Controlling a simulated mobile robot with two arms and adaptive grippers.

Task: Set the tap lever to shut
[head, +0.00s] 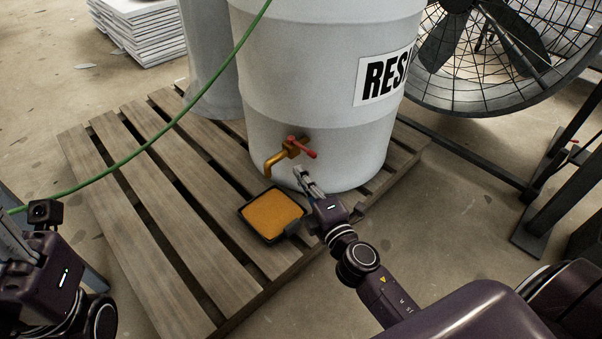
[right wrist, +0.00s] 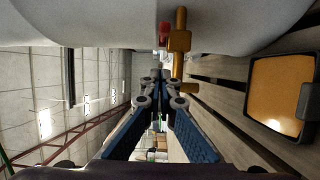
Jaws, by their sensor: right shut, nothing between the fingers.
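The brass tap (head: 283,154) sticks out of the lower side of the white drum (head: 330,90), its spout bent down at the left. Its red lever (head: 304,149) slants to the lower right, across the tap's body. In the right wrist view the brass tap (right wrist: 179,41) and the end of the red lever (right wrist: 164,34) show just beyond the fingertips. My right gripper (head: 299,172) is shut and empty, just below the lever and apart from it; its fingers (right wrist: 161,76) meet in the wrist view. My left gripper (head: 14,240) is at the left edge, partly cut off, far from the tap.
A black tray (head: 246,226) of amber resin lies on the wooden pallet (head: 160,215) left of my right gripper; it also shows in the wrist view (right wrist: 251,97). A green hose (head: 145,146) crosses the left side. A large fan (head: 490,95) stands at the right. Bare floor lies in front.

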